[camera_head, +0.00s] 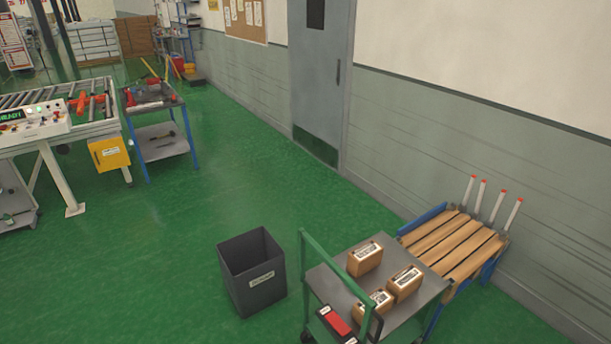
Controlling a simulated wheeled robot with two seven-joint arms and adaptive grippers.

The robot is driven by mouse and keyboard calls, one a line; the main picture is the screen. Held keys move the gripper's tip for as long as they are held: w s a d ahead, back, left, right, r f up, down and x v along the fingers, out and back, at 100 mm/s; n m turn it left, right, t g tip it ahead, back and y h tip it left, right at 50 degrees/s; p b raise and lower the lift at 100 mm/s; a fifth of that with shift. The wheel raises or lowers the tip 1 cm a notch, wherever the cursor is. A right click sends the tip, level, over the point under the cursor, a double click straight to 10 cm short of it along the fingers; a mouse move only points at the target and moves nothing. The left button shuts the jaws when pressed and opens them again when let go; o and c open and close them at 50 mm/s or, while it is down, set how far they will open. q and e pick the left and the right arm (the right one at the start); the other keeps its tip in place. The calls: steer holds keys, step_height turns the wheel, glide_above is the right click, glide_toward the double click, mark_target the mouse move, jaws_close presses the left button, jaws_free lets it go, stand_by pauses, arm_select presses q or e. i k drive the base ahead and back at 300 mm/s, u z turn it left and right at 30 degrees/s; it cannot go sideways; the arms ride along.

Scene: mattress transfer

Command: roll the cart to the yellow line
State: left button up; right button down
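A cart (408,327) with a grey top and a green push handle (338,270) stands on the green floor at the bottom right. Several small brown boxes (365,258) with white labels lie on its top. A red and black item (337,322) is at its handle side, low down. The cart's lower part is cut off by the picture's bottom edge. No yellow line shows on the floor in this view. Neither of my grippers is in view.
A dark grey bin (252,272) stands left of the cart. A wooden-slatted rack (455,246) with red-tipped posts is behind it by the wall. A blue-legged table (155,105) and a roller conveyor (62,97) stand at left. The middle floor is clear up to the grey door (320,80).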

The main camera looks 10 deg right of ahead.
mark_target(330, 281)
steer(key=z, duration=1.25)
steer(key=k, duration=0.4)
steer(key=z, duration=1)
steer(key=i, duration=1.05)
steer(key=u, duration=0.65)
